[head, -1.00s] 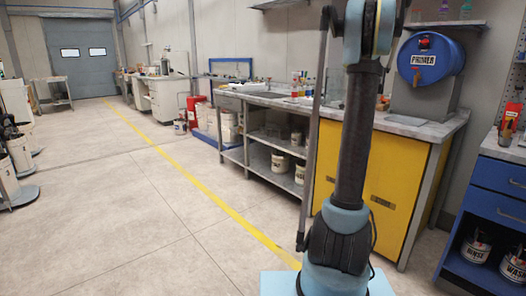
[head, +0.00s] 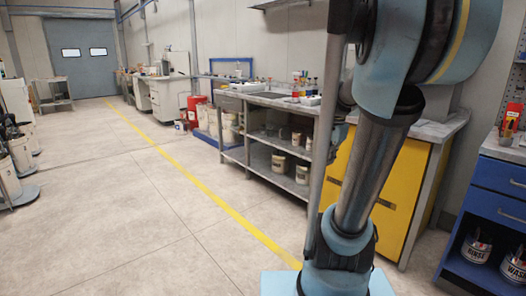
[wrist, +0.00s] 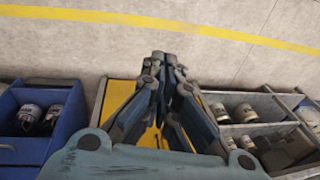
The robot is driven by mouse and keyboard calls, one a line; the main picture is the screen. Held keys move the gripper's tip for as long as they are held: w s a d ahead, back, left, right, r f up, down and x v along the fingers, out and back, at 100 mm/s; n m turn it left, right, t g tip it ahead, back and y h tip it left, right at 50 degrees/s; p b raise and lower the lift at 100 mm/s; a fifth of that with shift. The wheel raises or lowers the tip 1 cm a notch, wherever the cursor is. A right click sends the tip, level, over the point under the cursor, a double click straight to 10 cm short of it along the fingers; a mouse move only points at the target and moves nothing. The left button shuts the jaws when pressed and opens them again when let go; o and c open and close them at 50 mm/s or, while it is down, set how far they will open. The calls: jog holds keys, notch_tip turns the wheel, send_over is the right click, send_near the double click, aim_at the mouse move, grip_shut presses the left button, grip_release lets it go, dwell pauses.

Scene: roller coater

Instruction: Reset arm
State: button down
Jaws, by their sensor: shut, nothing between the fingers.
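My gripper (wrist: 164,62) shows in the wrist view with its fingers together and nothing between them. It points down over the floor (wrist: 150,50) and the yellow cabinet (wrist: 120,92). In the head view my arm stands large at the right of centre and leans right at its top. There it covers part of the yellow cabinet (head: 341,172) and hides the blue drum. My gripper is not visible in the head view.
A long workbench (head: 262,98) with shelves of cans stands left of the yellow cabinet. A blue drawer cabinet (head: 490,205) with open cans below is at the right. The floor (head: 130,220) at the left, with its yellow line (head: 205,190), is clear.

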jog(key=s+a+f+n, duration=0.2)
jog(key=s+f+n, duration=0.3)
jog(key=s, duration=0.4)
jog(key=s+a+f+n, duration=0.3)
jog(key=s+f+n, duration=0.3)
jog(key=s, duration=0.3)
jog(key=shift+f, duration=0.75)
